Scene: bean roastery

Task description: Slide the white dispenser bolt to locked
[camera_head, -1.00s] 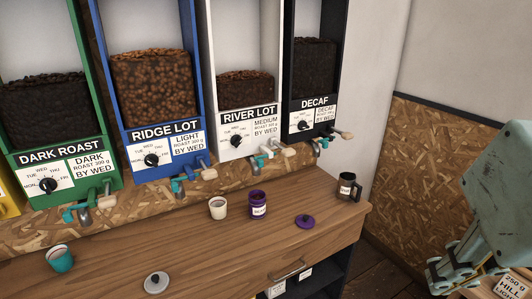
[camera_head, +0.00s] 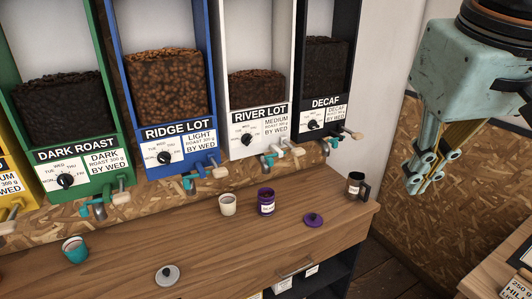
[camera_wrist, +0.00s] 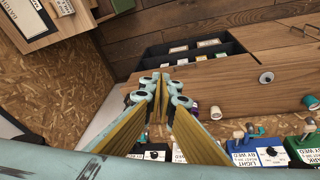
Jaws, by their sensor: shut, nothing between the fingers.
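The white dispenser (camera_head: 253,80), labelled RIVER LOT, hangs on the wall between the blue and black ones. Its bolt (camera_head: 283,150) sits at its lower right, with a pale wooden knob (camera_head: 298,151) at the end and a teal piece beside it. I cannot tell from here whether the bolt is locked. My gripper (camera_head: 412,186) is shut and empty, pointing down at the right, in the air well to the right of the white dispenser and apart from it. In the wrist view, the closed fingers (camera_wrist: 161,88) show with nothing between them.
The black DECAF dispenser (camera_head: 322,85) stands between the white one and my gripper. The blue RIDGE LOT dispenser (camera_head: 168,90) is to the left. Below, the wooden counter (camera_head: 220,250) bears a white cup (camera_head: 227,205), a purple jar (camera_head: 266,202), a purple lid (camera_head: 313,220) and a dark mug (camera_head: 356,186).

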